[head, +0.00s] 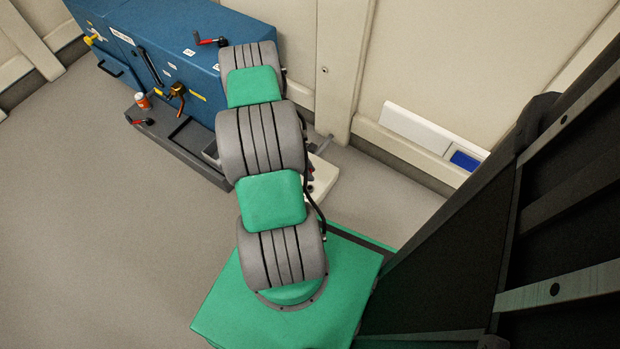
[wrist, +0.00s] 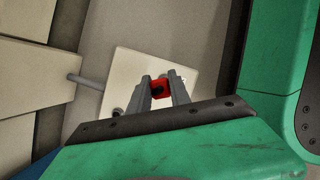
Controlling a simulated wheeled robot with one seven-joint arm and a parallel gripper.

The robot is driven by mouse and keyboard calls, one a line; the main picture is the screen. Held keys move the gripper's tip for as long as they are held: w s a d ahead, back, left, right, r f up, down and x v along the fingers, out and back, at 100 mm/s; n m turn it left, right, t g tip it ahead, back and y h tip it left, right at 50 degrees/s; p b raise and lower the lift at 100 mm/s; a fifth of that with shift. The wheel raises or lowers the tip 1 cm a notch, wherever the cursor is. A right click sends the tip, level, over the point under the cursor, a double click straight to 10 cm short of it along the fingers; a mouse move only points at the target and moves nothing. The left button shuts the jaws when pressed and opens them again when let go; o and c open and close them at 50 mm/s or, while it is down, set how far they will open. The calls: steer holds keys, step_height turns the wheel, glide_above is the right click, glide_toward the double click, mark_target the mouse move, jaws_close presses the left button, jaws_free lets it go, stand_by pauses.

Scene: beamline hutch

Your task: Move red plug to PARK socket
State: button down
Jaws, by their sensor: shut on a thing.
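The red plug (wrist: 158,84) shows in the wrist view between the two grey fingers of my gripper (wrist: 160,91), which is shut on it. A dark spot marks the plug's near face. Behind the fingers is a cream plate (wrist: 130,64) with small round fittings at its edges, partly hidden by the fingers. I cannot tell whether the plug touches the plate. In the head view my arm hides the gripper, and part of the cream plate (head: 323,180) shows just right of the arm. I cannot read a PARK label or make out that socket.
A blue cabinet (head: 180,55) with red-handled levers stands at the back left. A dark tray (head: 175,140) at its foot holds a small orange-and-white can (head: 142,101). A grey pipe (wrist: 88,81) joins the plate's side. Dark framing (head: 540,200) rises at right. The left floor is clear.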

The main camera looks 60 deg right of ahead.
steer(key=shift+s+f, duration=0.25)
steer(key=shift+f, duration=0.1)
steer(key=shift+w+f+b, duration=0.1)
steer(key=shift+f+b, duration=2.45)
steer(key=shift+f, duration=0.7)
steer(key=shift+f+b, duration=0.55)
steer(key=c, duration=1.1)
jaws_free()
